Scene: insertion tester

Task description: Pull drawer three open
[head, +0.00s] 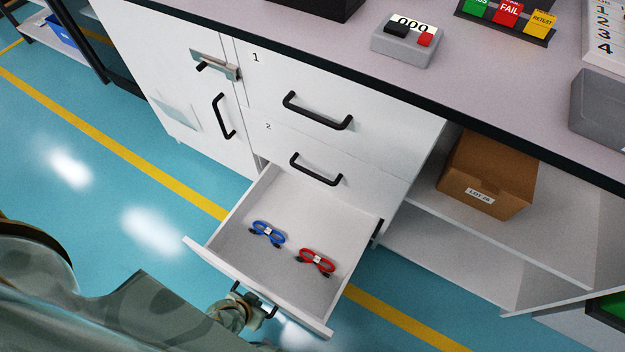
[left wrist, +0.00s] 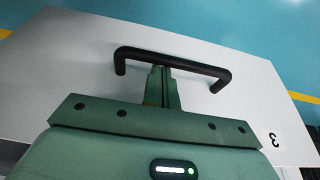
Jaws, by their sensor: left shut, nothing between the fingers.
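Drawer three (head: 230,210) is pulled well out below two shut drawers, its white inside showing. Its front, marked 3 (left wrist: 274,140), shows in the left wrist view. Its black bar handle (head: 262,306) is on the front; it also shows in the left wrist view (left wrist: 175,58). My left gripper (head: 240,310) is at this handle, fingers together with nothing between them. In the left wrist view the fingertips (left wrist: 161,72) meet the middle of the bar, which hides their ends. I cannot tell whether they touch it. My right gripper is not in view.
A blue cable coil (head: 268,233) and a red one (head: 316,262) lie in the drawer. Drawer one's handle (head: 318,112) and drawer two's handle (head: 316,170) are above. An open shelf with a cardboard box (head: 490,175) is at right. Floor is clear at left.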

